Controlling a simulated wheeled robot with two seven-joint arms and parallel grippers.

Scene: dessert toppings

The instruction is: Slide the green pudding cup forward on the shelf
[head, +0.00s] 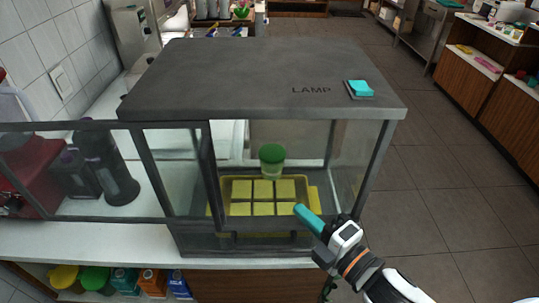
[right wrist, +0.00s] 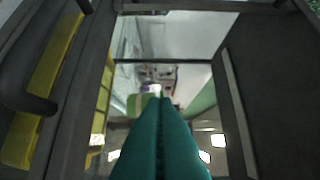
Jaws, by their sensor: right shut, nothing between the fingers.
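The green pudding cup (head: 272,160), with a green lid and a paler body, stands upright inside the dark glass-fronted cabinet (head: 245,85), behind the yellow tray in the head view. My right gripper (head: 299,209) has its teal fingers shut and empty. It is at the lower right of the cabinet's front, apart from the cup and below it in the picture. In the right wrist view the shut fingers (right wrist: 155,102) point into the cabinet; a small pale green shape beyond their tips may be the cup, partly hidden. My left gripper is not in view.
A yellow tray (head: 230,208) of pale yellow squares lies in the cabinet's lower front. Dark frame posts (head: 374,165) and glass bound the space. Dark appliances (head: 105,165) stand behind glass at left.

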